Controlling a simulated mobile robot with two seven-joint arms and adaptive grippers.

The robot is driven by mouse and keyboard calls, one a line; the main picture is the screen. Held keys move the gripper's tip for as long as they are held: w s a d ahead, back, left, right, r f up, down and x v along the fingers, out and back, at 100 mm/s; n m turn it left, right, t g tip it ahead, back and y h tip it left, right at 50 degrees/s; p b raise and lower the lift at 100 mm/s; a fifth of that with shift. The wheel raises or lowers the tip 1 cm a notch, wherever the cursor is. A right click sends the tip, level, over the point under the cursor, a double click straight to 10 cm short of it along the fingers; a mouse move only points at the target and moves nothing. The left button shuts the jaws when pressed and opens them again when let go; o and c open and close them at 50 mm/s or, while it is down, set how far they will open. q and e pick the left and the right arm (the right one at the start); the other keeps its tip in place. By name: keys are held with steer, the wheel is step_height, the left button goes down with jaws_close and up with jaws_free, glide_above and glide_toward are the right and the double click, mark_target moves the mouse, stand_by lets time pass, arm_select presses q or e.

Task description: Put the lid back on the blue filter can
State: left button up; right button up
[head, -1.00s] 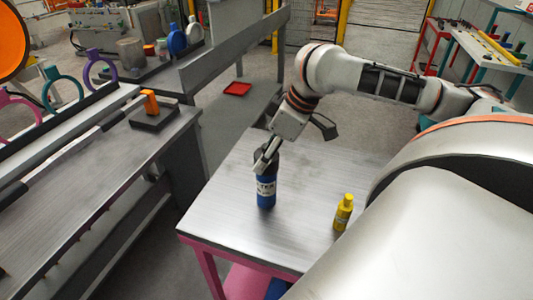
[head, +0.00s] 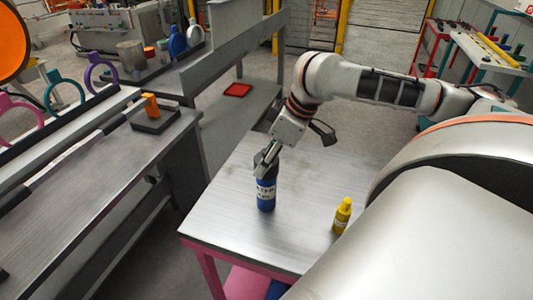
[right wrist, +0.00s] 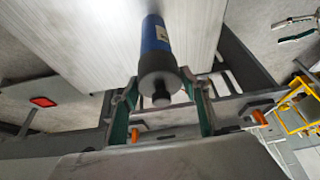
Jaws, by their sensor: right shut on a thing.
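My right gripper (head: 266,161) is shut on the lid from above. In the right wrist view, the round lid (right wrist: 159,80) with its small knob lies between the fingers of the right gripper (right wrist: 162,104), with the blue can (right wrist: 155,35) lined up behind it. My left gripper is not in view.
A yellow bottle (head: 342,215) stands on the same table (head: 225,217), right of the can. A grey bench (head: 90,190) with an orange-handled block (head: 151,107) stands to the left across a gap. A red tray (head: 237,90) lies farther back. The table around the can is clear.

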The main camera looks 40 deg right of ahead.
steer(key=shift+f+p, duration=0.15)
steer(key=shift+p, duration=0.8)
stand_by(1.0)
steer(key=o, duration=1.1)
steer(key=o, duration=0.5)
steer(key=shift+c, duration=0.2)
steer(key=shift+r, duration=3.5)
